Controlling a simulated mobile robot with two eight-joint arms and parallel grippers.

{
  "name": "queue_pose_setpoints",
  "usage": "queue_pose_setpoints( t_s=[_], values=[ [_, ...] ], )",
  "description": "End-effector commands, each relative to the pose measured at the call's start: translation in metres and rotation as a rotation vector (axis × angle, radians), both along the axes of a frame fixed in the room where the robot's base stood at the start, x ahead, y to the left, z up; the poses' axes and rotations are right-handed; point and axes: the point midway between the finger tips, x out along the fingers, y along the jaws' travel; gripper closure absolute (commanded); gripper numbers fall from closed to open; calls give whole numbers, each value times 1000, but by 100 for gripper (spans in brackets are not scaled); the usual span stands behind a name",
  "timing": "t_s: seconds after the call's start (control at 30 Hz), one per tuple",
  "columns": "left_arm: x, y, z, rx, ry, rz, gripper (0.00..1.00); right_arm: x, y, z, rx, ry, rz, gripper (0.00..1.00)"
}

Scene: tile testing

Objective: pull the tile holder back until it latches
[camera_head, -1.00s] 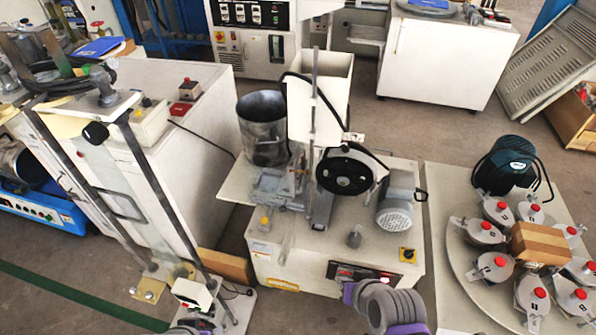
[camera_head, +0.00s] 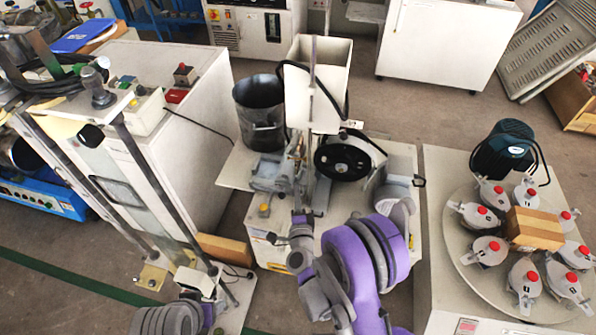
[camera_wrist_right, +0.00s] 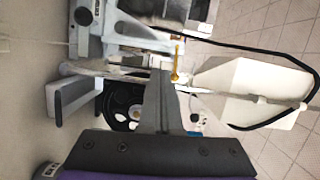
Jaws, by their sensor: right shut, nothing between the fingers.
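The tile holder looks to be the grey metal assembly (camera_head: 268,177) on the machine's left side, below the dark metal bucket; I cannot tell its exact outline or whether it is latched. Light grey metal parts (camera_wrist_right: 110,52) of the machine fill the upper left of the right wrist view. My right gripper (camera_head: 302,205) is shut and empty, just right of the assembly and in front of the machine. In the right wrist view its fingers (camera_wrist_right: 160,90) point at the machine; I cannot tell if they touch it.
A white hopper (camera_head: 317,85), a black handwheel (camera_head: 342,160) and a dark metal bucket (camera_head: 260,112) crowd the machine. A round plate (camera_head: 468,262) with several red-capped jars stands right. A tall white-sided machine (camera_head: 190,130) stands left. Floor shows between the two machines.

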Motion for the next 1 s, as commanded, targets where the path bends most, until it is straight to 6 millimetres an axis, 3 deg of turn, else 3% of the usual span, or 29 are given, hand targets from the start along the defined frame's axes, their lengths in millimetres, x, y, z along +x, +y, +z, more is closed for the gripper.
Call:
queue_pose_setpoints(
  t_s=[0.1, 0.27, 0.7, 1.0],
  values=[
    [0, 0, 2, 0, -1, 0, 37, -3, -3, -13, 56, -17, -41, 100],
    [0, 0, 2, 0, -1, 0, 37, 2, -5, -18, 77, -23, -59, 100],
    [0, 0, -1, 0, 0, 0, 37, 76, -10, -18, 74, -23, -56, 100],
    [0, 0, -2, 0, 0, 0, 37, 95, -12, -17, 73, -23, -55, 100]
  ],
)
